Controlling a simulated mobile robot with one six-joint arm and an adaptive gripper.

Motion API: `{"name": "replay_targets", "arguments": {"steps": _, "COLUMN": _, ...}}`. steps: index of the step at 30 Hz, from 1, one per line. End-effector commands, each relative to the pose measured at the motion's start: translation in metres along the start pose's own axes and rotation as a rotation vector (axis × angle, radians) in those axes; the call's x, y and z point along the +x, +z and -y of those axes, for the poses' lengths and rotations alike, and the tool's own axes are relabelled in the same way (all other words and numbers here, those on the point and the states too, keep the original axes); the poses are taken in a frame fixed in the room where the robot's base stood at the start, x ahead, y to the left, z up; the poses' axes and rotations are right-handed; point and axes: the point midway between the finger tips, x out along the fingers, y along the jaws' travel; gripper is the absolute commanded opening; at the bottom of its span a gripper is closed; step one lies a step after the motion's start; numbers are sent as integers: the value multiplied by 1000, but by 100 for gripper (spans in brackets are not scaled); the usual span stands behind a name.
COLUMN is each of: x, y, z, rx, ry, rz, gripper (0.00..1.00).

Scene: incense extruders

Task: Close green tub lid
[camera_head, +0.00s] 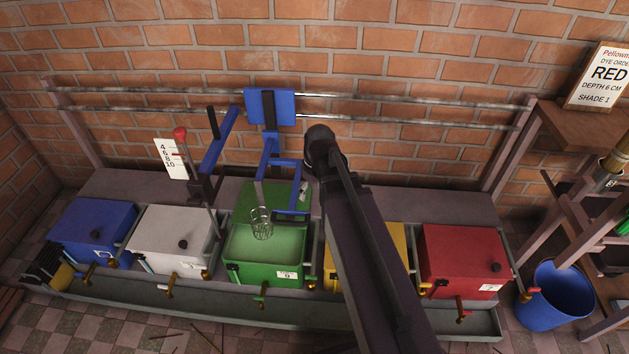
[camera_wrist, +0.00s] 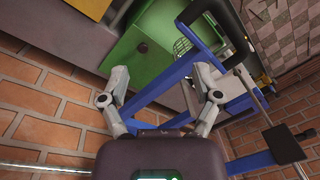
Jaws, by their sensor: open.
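The green tub (camera_head: 262,270) stands in the middle of the row with its top open. Its green lid (camera_head: 285,195) is raised at the back, partly hidden by a blue frame (camera_head: 268,150) with a wire basket (camera_head: 262,224) hanging over the tub. In the wrist view the lid's green face (camera_wrist: 135,35) shows beyond my gripper, with a dark knob (camera_wrist: 143,47). My gripper (camera_wrist: 165,82) is open, its fingers spread apart. A blue bar (camera_wrist: 160,85) crosses the view between the fingers; whether it touches them I cannot tell. In the head view I cannot make out my gripper.
Blue (camera_head: 92,232), white (camera_head: 172,236), yellow (camera_head: 385,245) and red (camera_head: 463,258) tubs stand alongside with closed lids. My arm covers part of the yellow one. Metal rails (camera_head: 400,121) run along the brick wall. A lever with a red knob (camera_head: 180,133) rises behind the white tub.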

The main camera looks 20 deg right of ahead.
Motion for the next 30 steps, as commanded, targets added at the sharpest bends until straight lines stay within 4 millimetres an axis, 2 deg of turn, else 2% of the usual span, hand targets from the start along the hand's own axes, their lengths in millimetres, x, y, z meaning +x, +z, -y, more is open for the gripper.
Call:
{"name": "replay_targets", "arguments": {"steps": 1, "x": 1, "y": 11, "z": 12, "rx": 50, "ry": 14, "rz": 6, "gripper": 81}}
{"name": "replay_targets", "arguments": {"steps": 3, "x": 2, "y": 20, "z": 21, "rx": 128, "ry": 34, "rz": 13, "gripper": 81}}
{"name": "replay_targets", "arguments": {"steps": 10, "x": 4, "y": 43, "z": 45, "rx": 336, "ry": 92, "rz": 19, "gripper": 81}}
{"name": "replay_targets", "arguments": {"steps": 15, "x": 5, "y": 50, "z": 51, "rx": 410, "ry": 112, "rz": 17, "gripper": 81}}
{"name": "replay_targets", "arguments": {"steps": 24, "x": 5, "y": 50, "z": 51, "rx": 424, "ry": 116, "rz": 17, "gripper": 81}}
{"name": "replay_targets", "arguments": {"steps": 25, "x": 5, "y": 50, "z": 51, "rx": 424, "ry": 116, "rz": 17, "gripper": 78}}
{"name": "replay_targets", "arguments": {"steps": 27, "x": 5, "y": 50, "z": 51, "rx": 424, "ry": 115, "rz": 17, "gripper": 57}}
{"name": "replay_targets", "arguments": {"steps": 30, "x": 5, "y": 50, "z": 51, "rx": 423, "ry": 115, "rz": 17, "gripper": 57}}
